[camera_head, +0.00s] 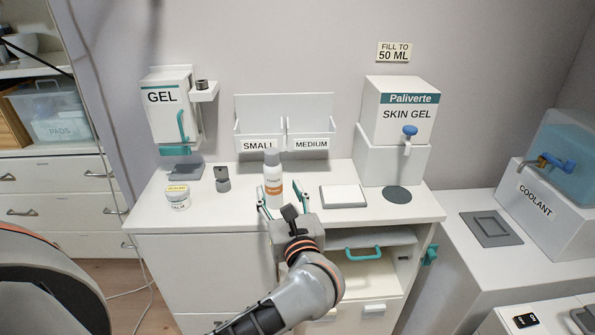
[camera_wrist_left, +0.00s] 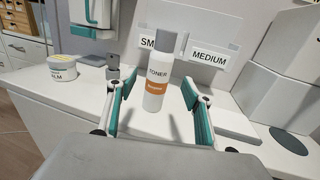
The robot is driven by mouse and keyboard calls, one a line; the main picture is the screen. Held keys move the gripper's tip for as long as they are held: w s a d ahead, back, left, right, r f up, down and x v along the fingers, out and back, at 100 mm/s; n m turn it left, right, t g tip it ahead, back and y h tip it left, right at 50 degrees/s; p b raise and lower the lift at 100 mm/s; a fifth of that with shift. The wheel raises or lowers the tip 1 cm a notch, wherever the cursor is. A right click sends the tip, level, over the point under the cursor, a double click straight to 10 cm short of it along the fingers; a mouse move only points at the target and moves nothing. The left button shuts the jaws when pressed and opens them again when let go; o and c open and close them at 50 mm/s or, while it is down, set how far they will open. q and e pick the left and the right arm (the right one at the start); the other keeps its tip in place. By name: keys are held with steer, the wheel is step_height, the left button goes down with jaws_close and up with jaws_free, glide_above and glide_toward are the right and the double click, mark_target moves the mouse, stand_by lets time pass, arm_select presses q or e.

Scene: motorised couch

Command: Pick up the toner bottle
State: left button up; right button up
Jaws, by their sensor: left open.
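The toner bottle (camera_head: 273,184) stands upright on the white cabinet top. It is white with an orange band and a grey cap. My left gripper (camera_head: 283,203) is open at the cabinet's front edge, close in front of the bottle. In the left wrist view the toner bottle (camera_wrist_left: 156,85) stands between and beyond the teal-padded fingers of the left gripper (camera_wrist_left: 158,108). I cannot tell whether the fingertips flank it. Its base is partly hidden by the gripper in the head view. My right gripper is not in view.
A balm jar (camera_head: 178,198) and a small grey object (camera_head: 222,180) stand left of the bottle. A white-grey pad (camera_head: 343,196) lies right of it. The SMALL and MEDIUM bins (camera_head: 287,141) are behind. An open compartment with a teal handle (camera_head: 363,254) is below right.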

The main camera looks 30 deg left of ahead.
mark_target(275, 178)
arm_select(q)
steer(key=shift+w+a, duration=0.1)
steer(key=shift+w, duration=0.2)
steer(key=shift+x, duration=1.15)
steer(key=p+x, duration=0.1)
steer(key=x, duration=0.3)
steer(key=shift+w+a+r, duration=0.15)
steer(key=shift+w+a, duration=0.05)
steer(key=shift+a, duration=0.2)
steer(key=c, duration=1.3)
